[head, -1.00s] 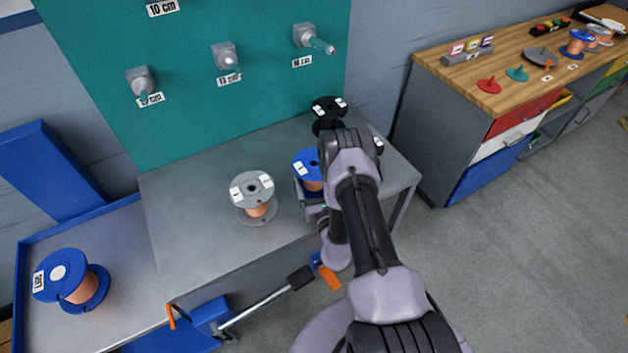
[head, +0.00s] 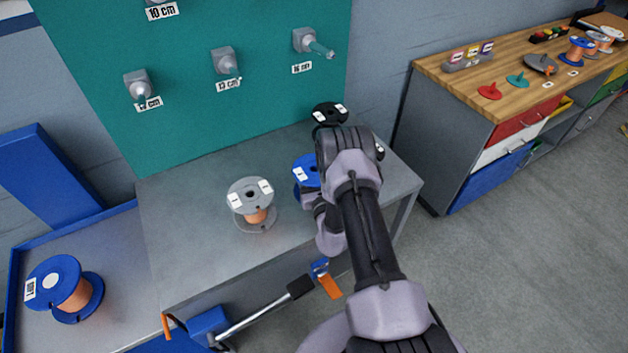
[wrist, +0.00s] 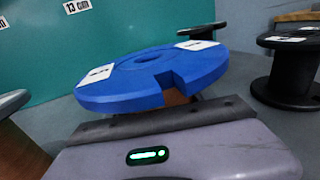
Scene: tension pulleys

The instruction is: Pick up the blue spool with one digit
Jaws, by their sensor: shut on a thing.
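A blue spool (wrist: 155,78) fills the middle of the wrist view, its notched upper flange carrying white labels too blurred to read. It stands on the grey table in the head view (head: 303,172), partly hidden by my arm. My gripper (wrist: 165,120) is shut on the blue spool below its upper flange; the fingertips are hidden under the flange. Another blue spool (head: 50,277), with a white centre and a code label, is in the blue-edged tray at the lower left.
A grey spool (head: 250,190) stands left of the held one. A black spool (head: 328,113) stands close behind it. Pegs (head: 225,62) stick out from the green board (head: 110,110) at the back. A wooden-topped bench (head: 480,75) is at right.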

